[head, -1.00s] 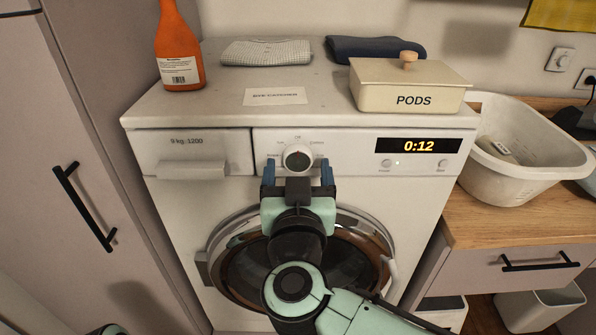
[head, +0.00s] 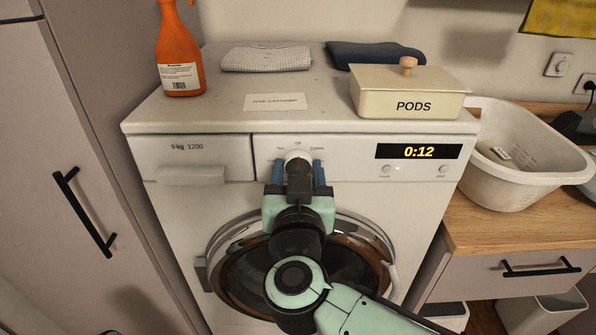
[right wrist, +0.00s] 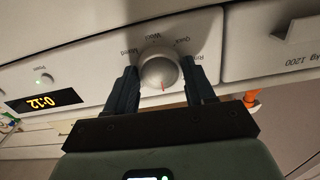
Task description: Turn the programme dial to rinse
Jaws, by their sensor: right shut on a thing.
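The programme dial (head: 297,155) is a round pale knob on the front panel of the white washing machine (head: 340,215). My right gripper (head: 298,164) comes from below and is shut on the dial, one finger on each side. The right wrist view, upside down, shows the dial (right wrist: 158,72) between the fingers, with a red mark pointing toward the bottom of that picture. Labels Mixed, Wool, Quick and a partly hidden one starting "Rin" ring it there; the labels behind the gripper are hidden.
The display (head: 418,151) reads 0:12, with small buttons below. On top stand an orange spray bottle (head: 180,60), folded cloths, a card and a PODS box (head: 410,95). A white basket (head: 520,165) stands on the counter at right. A tall cabinet (head: 85,180) is close at left.

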